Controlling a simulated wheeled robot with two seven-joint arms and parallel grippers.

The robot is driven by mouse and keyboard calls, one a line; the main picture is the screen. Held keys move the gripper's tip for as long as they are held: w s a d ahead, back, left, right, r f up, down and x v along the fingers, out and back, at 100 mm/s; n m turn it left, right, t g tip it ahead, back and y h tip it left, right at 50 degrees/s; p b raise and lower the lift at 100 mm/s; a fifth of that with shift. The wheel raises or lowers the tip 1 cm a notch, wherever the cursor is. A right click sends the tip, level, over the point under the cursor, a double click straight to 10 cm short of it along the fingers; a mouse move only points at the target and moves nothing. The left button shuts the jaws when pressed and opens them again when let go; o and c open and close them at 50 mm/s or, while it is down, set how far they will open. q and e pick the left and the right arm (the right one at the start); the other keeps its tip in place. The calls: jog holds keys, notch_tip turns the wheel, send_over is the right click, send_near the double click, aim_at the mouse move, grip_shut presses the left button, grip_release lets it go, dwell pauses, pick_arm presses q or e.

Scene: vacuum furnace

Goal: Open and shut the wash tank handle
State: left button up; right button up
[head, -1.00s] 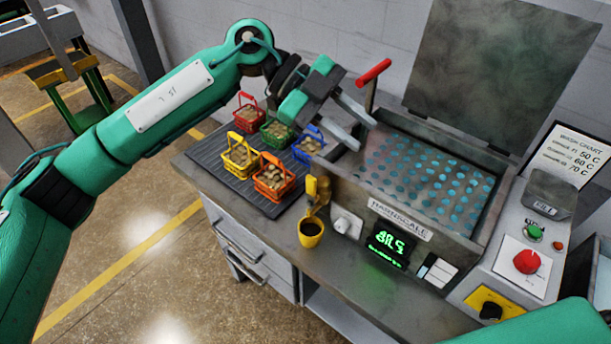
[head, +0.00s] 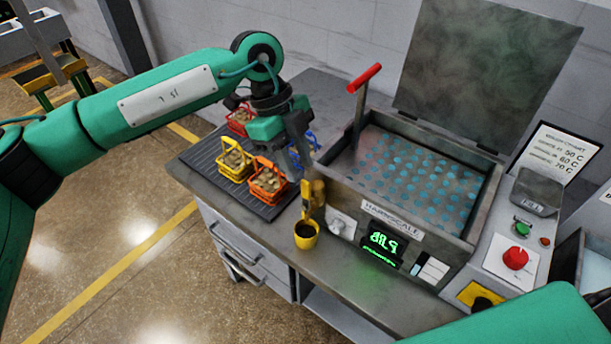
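The wash tank (head: 447,240) stands on the bench with its lid raised and blue-tinted perforations inside. A yellow lever (head: 307,193) stands upright at the front left corner, above a yellow cup (head: 306,235). I cannot tell which lever the task means. My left gripper (head: 300,163) points down, left of the tank, above and behind the yellow lever. Its fingers look apart and empty, and they partly hide the baskets. My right gripper is out of view; only my green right arm shows at bottom right.
Several colored baskets of brown pieces, including an orange one (head: 265,197), sit on a dark ribbed mat (head: 200,158) close to the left gripper. A control panel (head: 508,268) with a red button is right of the tank. The bench front is mostly clear.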

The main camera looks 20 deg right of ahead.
aim_at(305, 181)
pick_arm(q)
jog(key=shift+p+x, duration=0.55)
jog(key=shift+x, duration=2.1)
grip_shut()
